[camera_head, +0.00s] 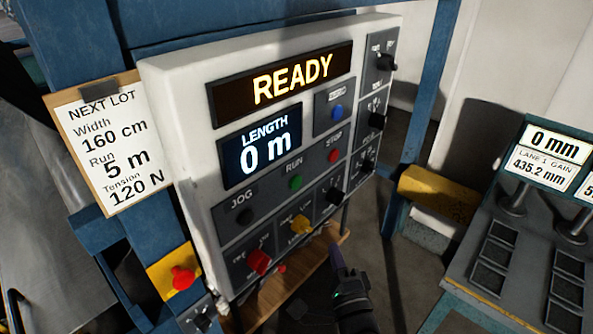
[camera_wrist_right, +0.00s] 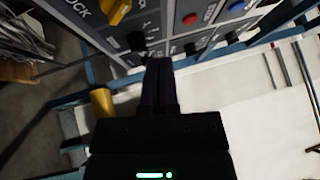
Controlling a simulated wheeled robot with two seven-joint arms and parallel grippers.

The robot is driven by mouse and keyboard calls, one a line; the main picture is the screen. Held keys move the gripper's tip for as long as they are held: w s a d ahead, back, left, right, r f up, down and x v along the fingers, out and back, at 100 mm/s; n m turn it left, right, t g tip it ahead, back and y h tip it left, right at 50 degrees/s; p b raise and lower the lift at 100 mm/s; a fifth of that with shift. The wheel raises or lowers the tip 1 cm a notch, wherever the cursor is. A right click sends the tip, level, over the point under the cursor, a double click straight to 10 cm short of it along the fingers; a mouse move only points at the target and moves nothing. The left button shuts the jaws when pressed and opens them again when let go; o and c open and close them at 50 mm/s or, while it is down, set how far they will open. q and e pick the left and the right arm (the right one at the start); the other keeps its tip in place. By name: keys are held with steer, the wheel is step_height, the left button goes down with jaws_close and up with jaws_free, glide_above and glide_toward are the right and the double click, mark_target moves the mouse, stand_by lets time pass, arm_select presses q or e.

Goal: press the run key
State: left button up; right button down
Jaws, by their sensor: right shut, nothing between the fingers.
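The run key is a green round button (camera_head: 296,182) under the label RUN on the white control panel (camera_head: 180,100). It sits between the black JOG button (camera_head: 245,216) and the red STOP button (camera_head: 333,155). My right gripper (camera_head: 334,250) is shut and empty, below and to the right of the run key, apart from it, near the panel's lower right edge. In the right wrist view its closed fingers (camera_wrist_right: 160,65) point towards the panel; the green key cannot be made out there. My left gripper is not in view.
The display (camera_head: 291,79) reads READY and the length screen (camera_head: 262,146) reads 0 m. Knobs, including a red one (camera_head: 258,262) and a yellow one (camera_head: 301,224), sit below the keys. A clipboard (camera_head: 110,150) hangs left. A red button (camera_head: 183,277) on yellow stands lower left.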

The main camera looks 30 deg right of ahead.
mark_target(296, 182)
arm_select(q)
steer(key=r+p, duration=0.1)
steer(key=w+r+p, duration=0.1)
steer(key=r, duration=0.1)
arm_select(e)
step_height(296, 182, up, 9)
steer(key=d+m+t+h, duration=0.2)
steer(key=m, duration=0.1)
steer(key=shift+m+h, duration=0.3)
steer(key=shift+m, duration=0.1)
steer(key=shift+a+r, duration=0.1)
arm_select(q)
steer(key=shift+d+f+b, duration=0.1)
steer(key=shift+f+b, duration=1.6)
arm_select(e)
steer(key=w+a, duration=0.3)
steer(key=w, duration=0.5)
steer(key=shift+a, duration=0.15)
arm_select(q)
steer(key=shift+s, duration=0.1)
arm_select(e)
steer(key=shift+w, duration=0.1)
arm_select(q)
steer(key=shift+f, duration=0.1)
arm_select(e)
steer(key=shift+w, duration=0.15)
